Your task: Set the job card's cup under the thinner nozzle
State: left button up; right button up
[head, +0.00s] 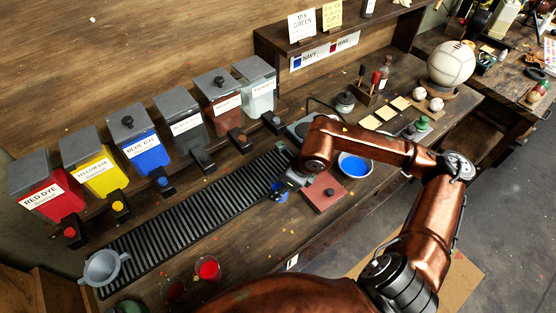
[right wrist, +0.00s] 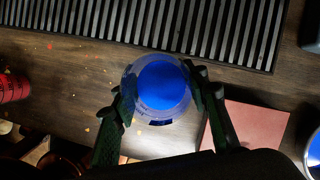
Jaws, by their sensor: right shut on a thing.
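My right gripper (head: 285,186) is shut on a clear cup of blue liquid (right wrist: 162,92), with one finger on each side of it. The cup is above the bench just in front of the drip grate; in the head view the arm mostly hides it. The thinner dispenser (head: 257,88), pale and grey-lidded, is the rightmost of the row, and its label is hard to read. Its dark nozzle (head: 272,122) is behind and left of the gripper. A strip (head: 323,50) shows navy and wine swatches. My left gripper is not in view.
The slatted drip grate (head: 190,215) runs below the dispensers. A cup of red liquid (head: 207,268) stands at the front. A grey two-handled pot (head: 103,267) is at the grate's left end. A blue-filled bowl (head: 355,166) and reddish leather square (head: 323,193) are right of the gripper.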

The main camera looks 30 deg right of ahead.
jog(key=m, duration=0.1)
jog(key=m+h+b, duration=0.1)
jog(key=m, duration=0.1)
jog(key=d+m, duration=0.1)
jog(key=shift+w+f+m+t+h, duration=0.15)
jog(key=shift+w+m+t+h, duration=0.15)
jog(key=shift+m+h, duration=0.1)
jog(key=shift+w+d, duration=0.25)
jog(key=shift+w, duration=0.05)
jog(key=w+d, duration=0.2)
jog(key=w, duration=0.3)
jog(key=w+d, duration=0.3)
jog(key=w, duration=0.2)
jog(key=w+d, duration=0.3)
jog(key=w, duration=0.2)
jog(key=shift+d+b, duration=0.1)
jog(key=shift+b, duration=0.2)
jog(key=shift+d+f, duration=0.1)
jog(key=shift+f, duration=0.2)
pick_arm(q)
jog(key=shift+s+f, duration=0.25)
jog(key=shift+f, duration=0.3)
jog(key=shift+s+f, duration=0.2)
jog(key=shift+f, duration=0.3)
pick_arm(e)
jog(key=shift+f, duration=0.5)
